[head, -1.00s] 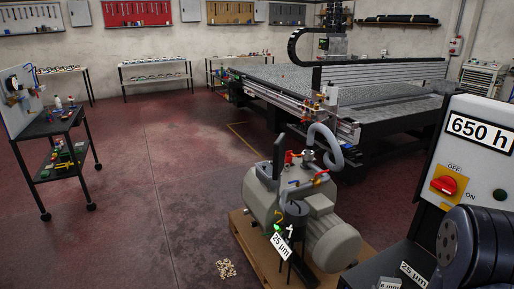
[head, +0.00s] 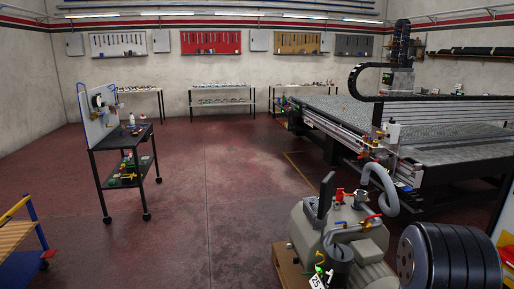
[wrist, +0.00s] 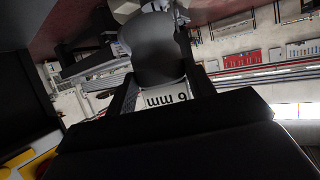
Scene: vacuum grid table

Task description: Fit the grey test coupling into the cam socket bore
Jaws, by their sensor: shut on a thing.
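In the wrist view my gripper (wrist: 160,72) is shut on a dark grey rounded piece, which I take to be the grey test coupling (wrist: 158,48). A white label reading "6 mm" upside down (wrist: 166,97) shows between the fingers, on the near side of the piece. The piece's far end is partly cut off by the top of the picture. I cannot make out the cam socket bore in either view. A black trolley (head: 124,142) at left carries an upright white panel (head: 98,118) with a round fitting.
A grey vacuum pump (head: 308,235) on a wooden pallet stands close at lower right. The grid table (head: 440,135) fills the right behind it. A blue-framed cart with a wooden top (head: 14,236) is at the left edge. The red floor between trolley and pump is clear.

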